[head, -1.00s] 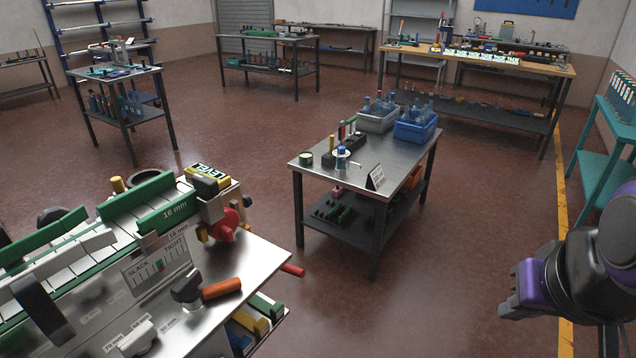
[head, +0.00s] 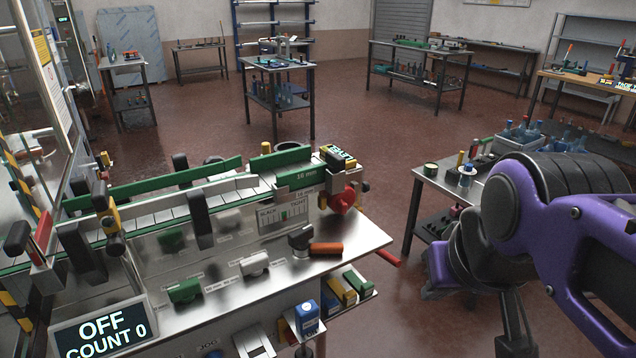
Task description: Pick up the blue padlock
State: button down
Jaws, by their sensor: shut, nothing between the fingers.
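I cannot pick out a blue padlock for certain. A small blue block with a white label (head: 307,316) stands on a ledge under the near bench's front edge. It is too small to tell whether it has a shackle. My purple and black arm is folded at the right of the head view, well to the right of this block and apart from it. The arm's dark lower part runs toward the bottom edge, and I cannot make out gripper fingers there.
The near steel bench (head: 345,248) carries a green-railed machine and an orange handle (head: 326,249). A display (head: 102,329) reads OFF, COUNT 0. A side table (head: 430,178) with blue bottles stands partly behind my arm. Red-brown floor (head: 350,150) is clear between the tables.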

aim_at(307, 313)
jog(key=u, duration=0.8)
